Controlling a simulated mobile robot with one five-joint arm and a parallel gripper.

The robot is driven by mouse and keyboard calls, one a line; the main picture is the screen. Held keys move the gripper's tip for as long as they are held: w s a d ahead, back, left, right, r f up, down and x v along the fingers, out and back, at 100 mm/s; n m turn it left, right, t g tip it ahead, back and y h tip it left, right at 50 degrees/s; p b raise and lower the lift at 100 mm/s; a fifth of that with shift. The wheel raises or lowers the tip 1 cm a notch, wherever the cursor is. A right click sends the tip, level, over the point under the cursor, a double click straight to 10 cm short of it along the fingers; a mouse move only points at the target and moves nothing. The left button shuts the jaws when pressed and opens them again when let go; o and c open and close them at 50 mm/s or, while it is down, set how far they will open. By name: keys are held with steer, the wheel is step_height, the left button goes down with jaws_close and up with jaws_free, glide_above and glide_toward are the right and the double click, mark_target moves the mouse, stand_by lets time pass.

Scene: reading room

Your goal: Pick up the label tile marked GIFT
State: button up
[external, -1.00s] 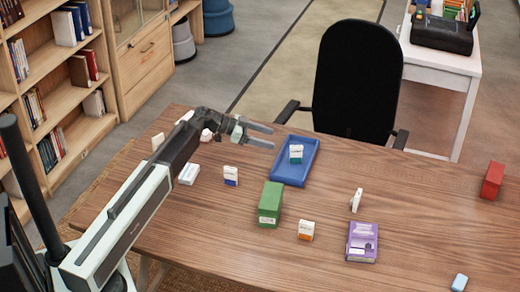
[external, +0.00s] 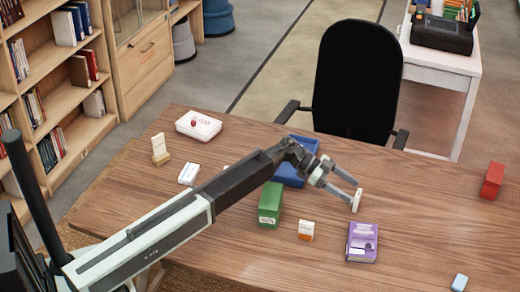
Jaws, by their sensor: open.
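A small white tile (external: 357,203) stands upright on the wooden table, right of centre and behind the purple box. Its face is turned away, so I cannot read a marking on it. My gripper (external: 354,190) is open, with its two fingers pointing right at this tile. The fingertips overlap the tile's upper left edge in the picture; I cannot tell whether they touch it. A cream tile-like piece (external: 160,147) on a small base stands at the table's left. No lettering GIFT is readable on either.
A blue tray (external: 290,178) lies partly behind my arm. A red box (external: 492,180) is far right. The table between is clear.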

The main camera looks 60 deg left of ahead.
steer(key=x, duration=0.2)
steer(key=b+x, duration=0.1)
steer(key=x, duration=0.2)
steer(key=b+x, duration=0.1)
steer(key=x, duration=0.1)
steer(key=shift+w+a+f, duration=0.1)
steer(key=shift+w+a, duration=0.05)
steer(key=shift+w, duration=0.25)
steer(key=shift+c, duration=0.6)
jaws_close()
step_height(320, 180, up, 10)
steer(key=p, duration=0.9)
steer(key=shift+p, duration=0.4)
